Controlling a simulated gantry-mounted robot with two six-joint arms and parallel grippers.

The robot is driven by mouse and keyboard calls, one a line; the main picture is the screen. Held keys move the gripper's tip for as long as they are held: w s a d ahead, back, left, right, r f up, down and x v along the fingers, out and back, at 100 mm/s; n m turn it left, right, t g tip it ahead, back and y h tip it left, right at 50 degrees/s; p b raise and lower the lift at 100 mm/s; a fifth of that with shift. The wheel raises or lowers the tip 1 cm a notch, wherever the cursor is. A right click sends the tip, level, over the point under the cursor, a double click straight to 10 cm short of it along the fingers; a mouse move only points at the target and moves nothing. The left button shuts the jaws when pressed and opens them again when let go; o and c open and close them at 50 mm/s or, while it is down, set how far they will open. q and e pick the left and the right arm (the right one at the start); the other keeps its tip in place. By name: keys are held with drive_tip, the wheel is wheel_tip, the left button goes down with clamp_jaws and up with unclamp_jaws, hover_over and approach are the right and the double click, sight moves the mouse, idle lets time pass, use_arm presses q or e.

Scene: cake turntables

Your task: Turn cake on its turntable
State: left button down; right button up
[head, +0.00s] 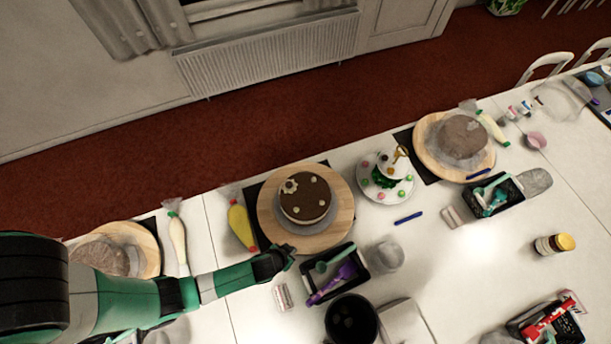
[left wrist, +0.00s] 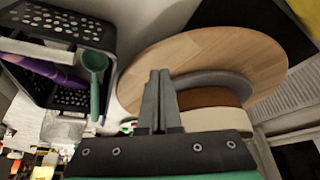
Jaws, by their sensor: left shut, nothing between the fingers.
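A round cake (head: 304,198) with a brown top and pale decorations sits on a grey board on a round wooden turntable (head: 338,225) at the middle of the table. My left gripper (head: 288,253) reaches in from the left to the turntable's front edge. In the left wrist view the left gripper (left wrist: 160,82) is shut and empty, its fingers in front of the wooden turntable (left wrist: 215,58). The cake (left wrist: 212,108) shows partly behind the fingers there. Whether the fingertips touch the turntable I cannot tell. My right gripper is not in view.
A black basket (head: 352,284) with a purple tool and a green scoop stands close to the gripper; it also shows in the left wrist view (left wrist: 20,85). A yellow piping bag (head: 241,226) lies left of the turntable. A tiered stand (head: 372,190) stands to its right.

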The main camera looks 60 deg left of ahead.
sight(288, 242)
use_arm(q)
drive_tip(key=s+a, duration=0.1)
drive_tip(key=a, duration=0.2)
drive_tip(key=a+p, duration=0.1)
drive_tip(key=a, duration=0.2)
drive_tip(key=s+a+p, duration=0.1)
drive_tip(key=a, duration=0.2)
drive_tip(key=shift+s+a, duration=0.3)
drive_tip(key=shift+s, duration=0.05)
drive_tip(key=shift+f, duration=0.15)
drive_tip(key=shift+f+b, duration=1.35)
drive_tip(key=shift+b, duration=0.1)
drive_tip(key=shift+w+d, duration=0.1)
drive_tip(key=shift+d, duration=0.15)
drive_tip(key=shift+w+d, duration=0.35)
drive_tip(key=shift+d, duration=0.55)
drive_tip(key=shift+w+d, duration=0.3)
drive_tip(key=shift+d, duration=0.65)
drive_tip(key=shift+w+d, duration=0.35)
drive_tip(key=shift+d, duration=0.55)
